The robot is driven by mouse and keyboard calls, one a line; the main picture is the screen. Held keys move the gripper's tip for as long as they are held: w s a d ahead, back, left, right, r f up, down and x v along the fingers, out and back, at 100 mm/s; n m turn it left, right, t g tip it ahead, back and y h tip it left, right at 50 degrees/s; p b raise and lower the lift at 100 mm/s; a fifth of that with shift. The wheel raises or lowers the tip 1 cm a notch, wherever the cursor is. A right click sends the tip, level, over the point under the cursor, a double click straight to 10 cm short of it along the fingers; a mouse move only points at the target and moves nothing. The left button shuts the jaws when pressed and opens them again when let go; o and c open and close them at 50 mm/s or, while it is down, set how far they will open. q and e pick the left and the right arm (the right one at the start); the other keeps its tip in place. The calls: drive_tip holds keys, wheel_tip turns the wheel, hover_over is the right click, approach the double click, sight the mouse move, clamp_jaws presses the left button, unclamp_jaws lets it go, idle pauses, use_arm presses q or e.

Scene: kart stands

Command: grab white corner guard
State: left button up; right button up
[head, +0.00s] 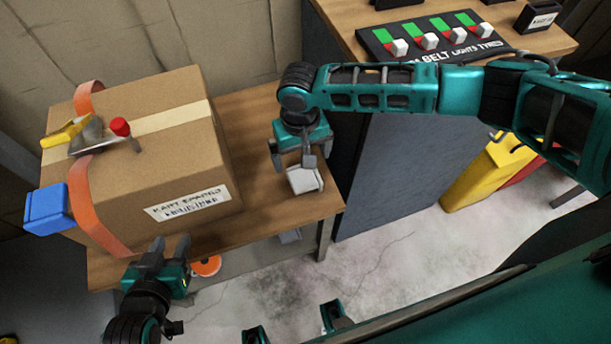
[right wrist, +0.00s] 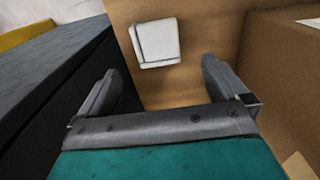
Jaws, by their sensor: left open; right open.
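The white corner guard (head: 304,180) lies on the wooden table (head: 258,122), near its right front corner; it also shows in the right wrist view (right wrist: 155,42). My right gripper (head: 293,163) is open and empty, just behind and above the guard in the head view. In the right wrist view the guard lies beyond the two spread fingers (right wrist: 160,76), apart from them. My left gripper (head: 170,246) is open and empty at the table's front edge, in front of the cardboard box (head: 190,160).
The large box carries an orange strap (head: 103,204), a blue block (head: 48,207) and a buckle with a red knob (head: 120,127). A dark-sided bench (head: 390,180) with a switch panel (head: 380,42) stands close on the right. A yellow bin (head: 480,180) stands beyond it.

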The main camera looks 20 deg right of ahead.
sight(304, 174)
wheel_tip(304, 174, down, 3)
drive_tip(key=shift+r, duration=0.1)
drive_tip(key=f, duration=0.1)
drive_tip(key=f+b, duration=0.1)
drive_tip(key=f, duration=0.3)
drive_tip(key=shift+w+d+f+b, duration=0.15)
drive_tip(key=shift+d+b, duration=0.15)
drive_tip(key=shift+b, duration=0.05)
drive_tip(key=c, duration=1)
